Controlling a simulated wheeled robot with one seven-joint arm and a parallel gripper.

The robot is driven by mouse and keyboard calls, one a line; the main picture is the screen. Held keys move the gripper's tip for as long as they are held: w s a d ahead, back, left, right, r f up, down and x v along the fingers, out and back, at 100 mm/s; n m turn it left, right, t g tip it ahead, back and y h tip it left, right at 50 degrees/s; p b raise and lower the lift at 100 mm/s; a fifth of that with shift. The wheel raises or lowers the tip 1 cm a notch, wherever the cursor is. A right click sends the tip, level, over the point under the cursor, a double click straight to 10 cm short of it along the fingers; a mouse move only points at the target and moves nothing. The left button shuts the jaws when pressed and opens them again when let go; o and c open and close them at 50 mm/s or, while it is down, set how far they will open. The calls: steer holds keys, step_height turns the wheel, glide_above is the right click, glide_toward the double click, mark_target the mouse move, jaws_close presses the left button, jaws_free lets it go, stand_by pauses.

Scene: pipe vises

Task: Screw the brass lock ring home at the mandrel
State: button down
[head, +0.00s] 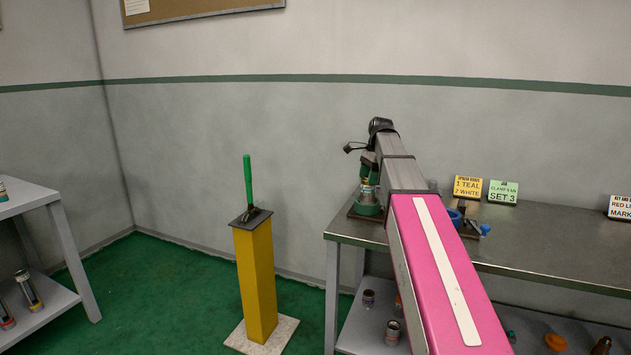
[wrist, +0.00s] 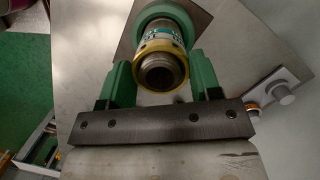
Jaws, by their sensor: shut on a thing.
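The brass lock ring (wrist: 178,48) sits around the upper part of the upright mandrel (wrist: 160,72) in the wrist view. The mandrel's dark, hollow end points towards the camera. Teal and white bands (wrist: 160,28) show just behind the ring, above a round green base. My gripper (wrist: 161,66) has one green finger on each side of the ring and is shut on it. In the head view my gripper (head: 369,163) is over the green stand (head: 368,207) at the bench's left end. The ring is too small to tell there, and whether it is fully seated cannot be told.
The metal bench (head: 535,260) runs to the right, with a blue vise (head: 462,222) and several sign cards behind. A yellow post (head: 256,280) with a green handle stands on the floor to the left. A grey shelf unit (head: 25,197) is at far left.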

steer(key=m+t, duration=0.1)
steer(key=m, duration=0.6)
stand_by(0.3)
steer(key=c, duration=0.5)
jaws_free()
steer(key=shift+c, duration=0.2)
steer(key=n, duration=0.5)
steer(key=shift+g, duration=0.4)
steer(key=n, duration=0.5)
steer(key=shift+g, duration=0.4)
